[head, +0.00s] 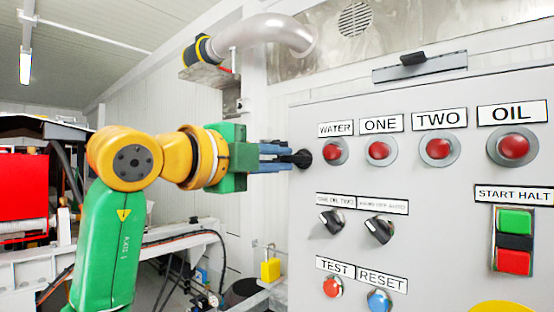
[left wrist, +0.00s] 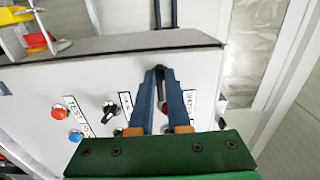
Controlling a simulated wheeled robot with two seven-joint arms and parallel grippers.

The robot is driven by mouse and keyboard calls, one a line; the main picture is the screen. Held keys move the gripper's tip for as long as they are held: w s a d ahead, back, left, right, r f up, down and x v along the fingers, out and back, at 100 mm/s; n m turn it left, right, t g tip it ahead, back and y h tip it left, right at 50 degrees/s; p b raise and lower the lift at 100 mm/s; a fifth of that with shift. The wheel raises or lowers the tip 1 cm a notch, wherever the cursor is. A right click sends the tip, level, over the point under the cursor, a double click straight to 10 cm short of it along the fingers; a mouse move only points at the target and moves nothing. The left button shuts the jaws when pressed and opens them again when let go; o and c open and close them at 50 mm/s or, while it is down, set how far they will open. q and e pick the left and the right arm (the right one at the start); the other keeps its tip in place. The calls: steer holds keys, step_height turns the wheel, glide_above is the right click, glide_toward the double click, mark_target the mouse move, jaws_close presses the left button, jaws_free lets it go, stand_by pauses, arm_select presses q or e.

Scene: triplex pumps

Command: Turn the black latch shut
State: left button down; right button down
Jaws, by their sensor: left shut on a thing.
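The black latch (head: 302,158) sits at the left edge of the grey control panel (head: 437,185), level with the row of red lamps. My left gripper (head: 287,156) reaches it from the left in the head view, with its blue-grey fingers shut on it. In the left wrist view the fingers (left wrist: 164,80) close together around the dark latch (left wrist: 159,72), at the panel's edge. The fingers hide much of the latch, so its exact angle is hard to tell. My right gripper is not in view.
Red lamps (head: 379,150), black knobs (head: 378,229), test and reset buttons and a green-and-red start/halt switch (head: 514,240) are on the panel. A grey pipe (head: 262,32) runs above. A yellow padlock (head: 271,270) hangs below the gripper.

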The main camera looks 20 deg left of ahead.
arm_select(q)
steer(key=c, duration=0.9)
jaws_free()
steer(key=shift+w, duration=0.1)
steer(key=b+v, duration=0.3)
steer(key=v, duration=0.4)
